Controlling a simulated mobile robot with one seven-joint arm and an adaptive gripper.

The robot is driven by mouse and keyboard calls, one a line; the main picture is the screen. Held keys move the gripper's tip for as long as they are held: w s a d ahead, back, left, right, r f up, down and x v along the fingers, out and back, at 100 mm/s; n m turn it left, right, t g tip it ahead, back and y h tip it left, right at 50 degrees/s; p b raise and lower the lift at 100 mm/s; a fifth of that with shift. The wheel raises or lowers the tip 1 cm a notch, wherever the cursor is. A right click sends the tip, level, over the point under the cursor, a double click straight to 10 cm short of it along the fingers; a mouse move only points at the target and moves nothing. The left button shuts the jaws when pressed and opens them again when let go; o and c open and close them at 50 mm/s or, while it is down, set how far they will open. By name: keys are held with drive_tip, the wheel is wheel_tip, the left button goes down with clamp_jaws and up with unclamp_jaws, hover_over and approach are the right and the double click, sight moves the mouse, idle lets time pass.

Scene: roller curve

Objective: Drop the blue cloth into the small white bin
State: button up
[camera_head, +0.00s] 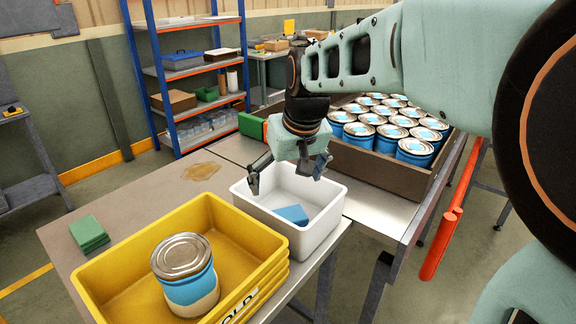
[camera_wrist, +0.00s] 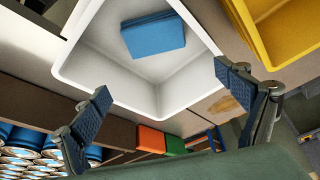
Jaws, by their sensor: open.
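The blue cloth (camera_head: 291,215) is a folded pad lying inside the small white bin (camera_head: 325,226). In the wrist view the cloth (camera_wrist: 153,35) rests on the floor of the bin (camera_wrist: 75,60), away from the bin's near corner. My gripper (camera_head: 287,182) is above the bin, with its fingers spread wide apart and nothing between them. In the wrist view my gripper (camera_wrist: 163,85) shows both fingertips apart, one on each side of the bin's corner. The cloth is clear of both fingers.
A yellow bin (camera_head: 110,268) holding a blue-banded tin (camera_head: 186,270) stands beside the white bin. Folded green cloths (camera_head: 89,233) lie at the table's left. A brown crate (camera_head: 352,161) of several tins stands behind. An orange-red rail (camera_head: 440,244) runs at right.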

wheel_tip(320, 180, up, 9)
drive_tip(key=shift+r, duration=0.2)
